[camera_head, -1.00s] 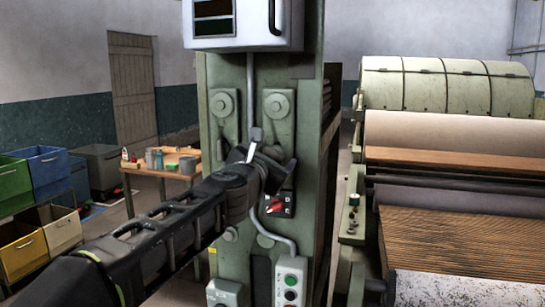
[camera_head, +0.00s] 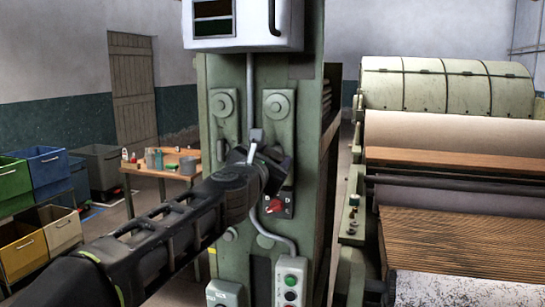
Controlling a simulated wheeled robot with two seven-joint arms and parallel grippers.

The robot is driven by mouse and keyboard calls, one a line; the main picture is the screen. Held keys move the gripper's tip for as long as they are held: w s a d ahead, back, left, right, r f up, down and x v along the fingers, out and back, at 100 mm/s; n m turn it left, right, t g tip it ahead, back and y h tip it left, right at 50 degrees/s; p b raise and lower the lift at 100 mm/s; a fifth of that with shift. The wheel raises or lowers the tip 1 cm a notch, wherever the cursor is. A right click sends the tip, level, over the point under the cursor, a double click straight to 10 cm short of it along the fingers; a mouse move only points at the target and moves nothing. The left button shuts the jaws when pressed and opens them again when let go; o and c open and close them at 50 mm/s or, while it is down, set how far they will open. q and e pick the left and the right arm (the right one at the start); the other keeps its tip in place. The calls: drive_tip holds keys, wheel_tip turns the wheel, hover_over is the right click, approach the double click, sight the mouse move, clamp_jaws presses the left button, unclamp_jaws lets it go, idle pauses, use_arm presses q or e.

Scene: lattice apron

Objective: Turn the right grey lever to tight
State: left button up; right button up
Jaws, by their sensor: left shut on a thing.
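The green machine column (camera_head: 290,150) stands in the middle, with two upright plates, each with a round boss near its top. My left gripper (camera_head: 272,170) is in front of the lower part of the right plate (camera_head: 277,130). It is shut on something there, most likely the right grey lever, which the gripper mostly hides. A pale strip, possibly part of a lever, shows just above the gripper. A red switch (camera_head: 274,206) on a dark plate shows just below the gripper. The lever's tight mark cannot be made out. My right gripper is out of view.
A push-button box (camera_head: 290,282) and a bent grey conduit (camera_head: 272,236) sit low on the column. A white cabinet (camera_head: 240,25) hangs above. A large roller machine (camera_head: 440,140) stands at right. A small workbench (camera_head: 165,168) and bins (camera_head: 48,170) are at left.

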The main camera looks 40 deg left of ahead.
use_arm(q)
drive_tip(key=m+p, duration=0.1)
drive_tip(key=m, duration=0.5)
drive_tip(key=shift+p, duration=0.35)
drive_tip(key=m+p, duration=0.1)
drive_tip(key=m, duration=0.2)
drive_tip(key=shift+m, duration=0.4)
drive_tip(key=shift+m+p, duration=0.3)
drive_tip(key=shift+m, duration=1.1)
drive_tip(key=shift+f, duration=0.1)
drive_tip(key=o, duration=1.4)
drive_tip(key=shift+c, duration=0.2)
